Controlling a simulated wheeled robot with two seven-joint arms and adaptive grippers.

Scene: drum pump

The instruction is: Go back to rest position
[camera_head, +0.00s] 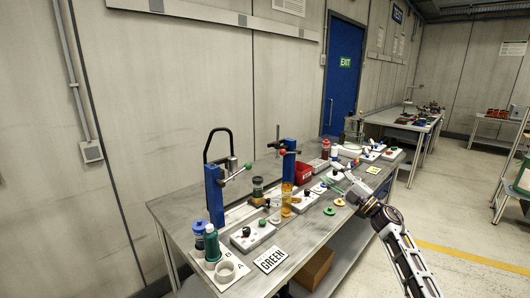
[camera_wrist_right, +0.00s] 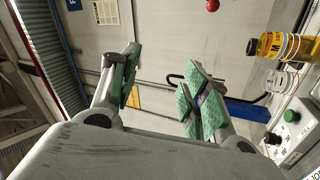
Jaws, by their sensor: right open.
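My right gripper (camera_head: 343,181) reaches in from the lower right in the head view, above the front edge of the workbench (camera_head: 190,208). In the right wrist view its two green-padded fingers (camera_wrist_right: 160,95) stand wide apart with nothing between them. A bottle with yellow liquid (camera_wrist_right: 265,47) shows at the right of that view, apart from the fingers. What looks like the same yellow bottle (camera_head: 286,197) stands on the bench in the head view, left of the gripper. My left gripper is in neither view.
A red bin (camera_head: 303,172) stands farther back. A blue exit door (camera_head: 343,85) is in the back wall. The floor (camera_head: 460,215) at right is largely clear.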

